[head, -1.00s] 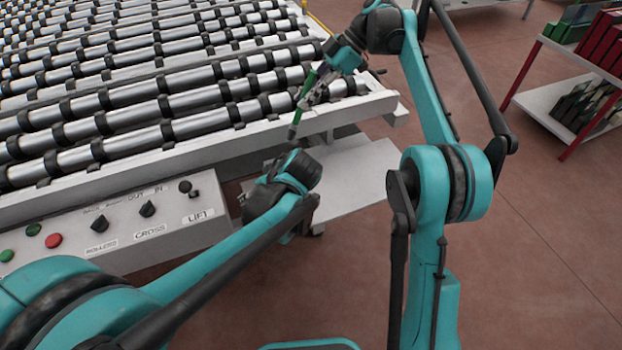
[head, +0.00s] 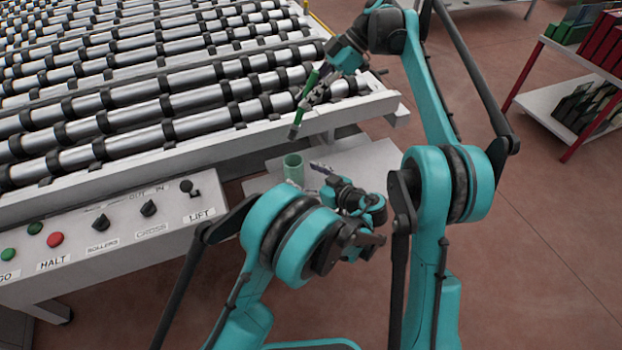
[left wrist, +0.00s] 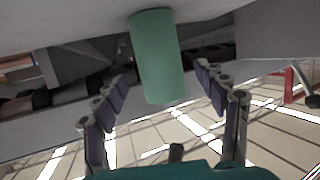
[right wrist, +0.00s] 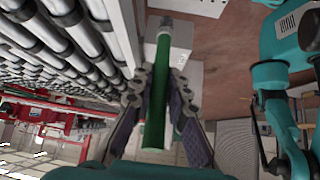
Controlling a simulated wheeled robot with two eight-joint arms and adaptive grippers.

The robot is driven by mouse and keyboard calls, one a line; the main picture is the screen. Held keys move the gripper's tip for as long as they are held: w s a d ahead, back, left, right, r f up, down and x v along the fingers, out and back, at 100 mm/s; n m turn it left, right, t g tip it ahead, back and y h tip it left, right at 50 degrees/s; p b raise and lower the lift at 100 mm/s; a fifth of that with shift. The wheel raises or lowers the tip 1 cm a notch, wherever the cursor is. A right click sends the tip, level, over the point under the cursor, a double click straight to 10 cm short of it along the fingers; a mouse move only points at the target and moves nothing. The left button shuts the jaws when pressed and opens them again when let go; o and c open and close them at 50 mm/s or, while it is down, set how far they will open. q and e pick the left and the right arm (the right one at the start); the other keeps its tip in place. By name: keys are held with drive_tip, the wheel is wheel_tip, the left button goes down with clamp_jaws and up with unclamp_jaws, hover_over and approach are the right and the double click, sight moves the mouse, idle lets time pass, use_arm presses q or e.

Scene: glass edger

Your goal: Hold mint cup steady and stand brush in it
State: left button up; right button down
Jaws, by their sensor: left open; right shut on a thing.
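The mint cup (head: 293,168) stands upright on a white shelf below the roller table's edge. My left gripper (head: 318,169) is open just right of the cup in the head view. In the left wrist view the cup (left wrist: 157,58) shows between and beyond the spread fingertips (left wrist: 160,76), with no clear contact. My right gripper (head: 310,92) is shut on the green brush (head: 298,115) and holds it tilted, its dark lower end above the cup. The brush handle (right wrist: 156,100) also shows between the fingers in the right wrist view, where I cannot make out the cup.
The white shelf (head: 365,163) has bare room right of the cup. The roller table (head: 230,132) borders it behind and left. A control panel (head: 120,228) with knobs and buttons lies at left. A red-framed rack (head: 545,100) stands far right.

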use_arm(q)
drive_tip(key=x, duration=0.9)
drive_tip(key=c, duration=1.4)
